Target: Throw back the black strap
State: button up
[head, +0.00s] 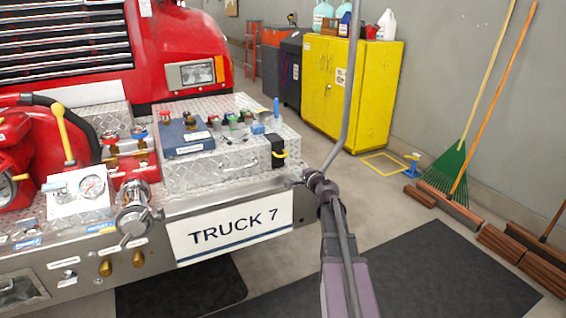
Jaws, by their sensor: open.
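The black strap (278,149) hangs over the right edge of the diamond-plate box (215,172) on the truck bumper.
A blue case (186,137) and several small colored fittings lie on the box lid. A tall grey rod (350,85) rises right of the box. Left are a red pump (30,150) and gauge panel (78,192). The floor right of the bumper is open, toward a yellow cabinet (365,95).

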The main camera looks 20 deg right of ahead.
aim_at(284, 156)
jog(key=shift+w, duration=0.1)
dwell(0.3)
jog(key=w, duration=0.4)
jog(key=w+f+b, duration=0.1)
jog(key=w, duration=0.8)
jog(key=shift+w+a+f, duration=0.15)
jog(key=shift+w+a, duration=0.1)
jog(key=shift+w, duration=0.05)
grip_shut()
jog(key=shift+d, duration=0.2)
